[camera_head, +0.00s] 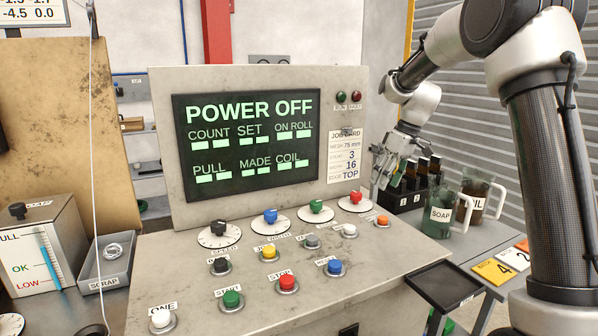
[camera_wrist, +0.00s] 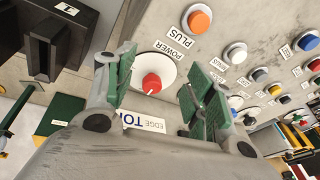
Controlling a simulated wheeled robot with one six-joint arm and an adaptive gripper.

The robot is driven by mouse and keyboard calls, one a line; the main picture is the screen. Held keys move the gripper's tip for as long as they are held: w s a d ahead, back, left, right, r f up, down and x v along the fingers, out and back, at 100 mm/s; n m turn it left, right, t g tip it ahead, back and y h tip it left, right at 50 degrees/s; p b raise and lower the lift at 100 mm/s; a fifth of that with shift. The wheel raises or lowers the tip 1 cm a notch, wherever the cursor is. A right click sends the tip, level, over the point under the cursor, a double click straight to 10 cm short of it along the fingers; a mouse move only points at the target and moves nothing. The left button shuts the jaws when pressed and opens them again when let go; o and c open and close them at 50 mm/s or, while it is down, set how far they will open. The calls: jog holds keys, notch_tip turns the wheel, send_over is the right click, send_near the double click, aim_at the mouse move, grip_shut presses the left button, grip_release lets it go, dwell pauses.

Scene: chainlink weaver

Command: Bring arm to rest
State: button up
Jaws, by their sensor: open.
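My gripper (camera_head: 388,165) is open and empty at the right edge of the control console (camera_head: 180,280), by the job card (camera_head: 345,158). In the wrist view, the green-padded fingers (camera_wrist: 160,95) stand wide apart. The red power knob (camera_wrist: 152,83) on its white dial shows between them; I cannot tell the gap in depth. In the head view this red knob (camera_head: 355,197) sits below and left of the gripper. The console screen (camera_head: 250,140) reads POWER OFF. My arm reaches in from the right.
A dark rack of bottles (camera_head: 425,180) stands just right of the gripper. A SOAP jug (camera_head: 440,213) and another jug (camera_head: 475,195) are beside it. A black tray (camera_head: 443,284) juts from the console's right side. Numbered yellow and orange cards (camera_head: 495,271) lie at the right. A scrap bin (camera_head: 105,265) stands left.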

jog(key=s+d+r+m+t+h, duration=0.1)
jog(key=s+d+r+m, duration=0.1)
jog(key=s, duration=1)
jog(key=s+d+r+m+t+h, duration=0.1)
jog(key=s+d+m, duration=0.2)
jog(key=s, duration=0.9)
jog(key=s+d+r+m+t+h, duration=0.1)
jog(key=s+d+r+m, duration=0.1)
jog(key=s, duration=1)
jog(key=shift+s+d+r+m+t, duration=0.3)
jog(key=shift+s+d+m, duration=0.1)
jog(key=shift+d, duration=0.1)
jog(key=shift+c, duration=0.3)
